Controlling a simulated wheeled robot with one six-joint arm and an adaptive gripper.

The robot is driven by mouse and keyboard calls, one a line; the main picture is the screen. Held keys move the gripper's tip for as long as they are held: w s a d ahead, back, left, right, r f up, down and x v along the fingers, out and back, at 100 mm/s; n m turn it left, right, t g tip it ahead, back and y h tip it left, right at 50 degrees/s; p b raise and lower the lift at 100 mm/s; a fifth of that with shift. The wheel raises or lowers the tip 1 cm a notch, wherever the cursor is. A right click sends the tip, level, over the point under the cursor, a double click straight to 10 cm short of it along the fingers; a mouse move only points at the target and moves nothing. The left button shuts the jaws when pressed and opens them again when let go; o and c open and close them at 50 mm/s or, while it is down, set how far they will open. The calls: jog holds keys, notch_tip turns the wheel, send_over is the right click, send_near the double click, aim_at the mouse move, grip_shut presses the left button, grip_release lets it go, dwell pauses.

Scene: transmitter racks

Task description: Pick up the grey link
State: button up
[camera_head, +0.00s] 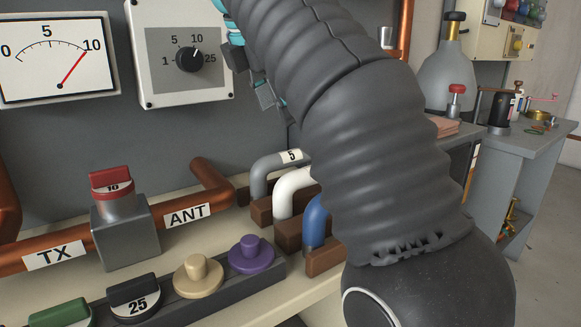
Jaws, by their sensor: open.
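The grey link (262,172) is a bent grey tube with a white tag marked 5. It stands on a brown block on the cream bench, left of a white link (291,188) and a blue link (315,222). My arm's ribbed dark sleeve crosses the view just to its right and hides what lies behind. A small dark part of my gripper (266,97) shows at the sleeve's left edge, above and behind the grey link and apart from it. The fingertips are mostly hidden. My gripper is open, and nothing is seen in it.
Copper pipes marked TX and ANT (187,212) run left of the links, with a red-topped grey box (126,225) between. A dark rail (213,298) in front holds green, black, beige and purple knobs. A meter (56,60) and dial box (184,52) hang behind. A grey side table (515,150) stands right.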

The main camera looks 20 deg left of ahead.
aim_at(290, 151)
jog(key=shift+b+x, duration=0.5)
jog(key=shift+x, duration=5.75)
jog(key=shift+r, duration=0.1)
grip_shut()
